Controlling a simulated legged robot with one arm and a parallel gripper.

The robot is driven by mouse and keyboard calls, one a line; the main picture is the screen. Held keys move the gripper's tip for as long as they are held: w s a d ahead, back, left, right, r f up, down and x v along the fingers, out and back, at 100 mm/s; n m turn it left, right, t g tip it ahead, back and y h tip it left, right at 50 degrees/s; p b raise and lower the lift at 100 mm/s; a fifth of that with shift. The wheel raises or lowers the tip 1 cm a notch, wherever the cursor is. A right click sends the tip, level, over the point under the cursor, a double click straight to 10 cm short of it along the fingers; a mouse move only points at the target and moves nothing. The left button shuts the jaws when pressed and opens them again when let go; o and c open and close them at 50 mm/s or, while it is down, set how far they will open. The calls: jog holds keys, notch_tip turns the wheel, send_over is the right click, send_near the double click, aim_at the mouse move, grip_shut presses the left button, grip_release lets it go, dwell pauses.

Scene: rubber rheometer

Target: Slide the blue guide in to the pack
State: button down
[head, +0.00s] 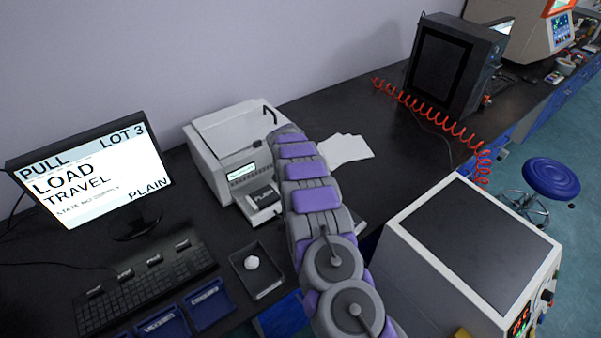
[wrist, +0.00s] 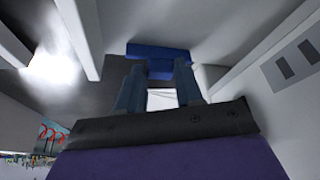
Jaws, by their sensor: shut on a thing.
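The blue guide (wrist: 158,52) shows in the wrist view as a blue bar across the tips of my fingers. My gripper (wrist: 157,72) is shut on it, with a gap between the finger shanks. Pale walls of an enclosure stand around it on both sides. In the head view my arm reaches to the white bench machine (head: 212,165) and hides my gripper and the guide. I cannot make out the pack for certain in either view, nor whether the guide touches it.
A small labelled device (head: 262,200) stands before the machine, and white sheets (head: 345,150) lie to its right. A black tray (head: 272,291) holds a white lump. The monitor (head: 90,175) and keyboard (head: 150,285) are left; a large white unit (head: 410,270) stands right.

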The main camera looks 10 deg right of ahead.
jog(key=s+a, duration=0.1)
jog(key=a, duration=0.1)
jog(key=s+a, duration=0.1)
jog(key=a, duration=0.1)
jog(key=s+a, duration=0.1)
jog(key=a, duration=0.2)
jog(key=shift+s, duration=0.25)
jog(key=c, duration=0.7)
grip_release()
jog(key=shift+d, duration=0.1)
jog(key=shift+c, duration=0.2)
jog(key=p+v, duration=0.2)
jog(key=v, duration=1.5)
jog(key=shift+c, duration=0.3)
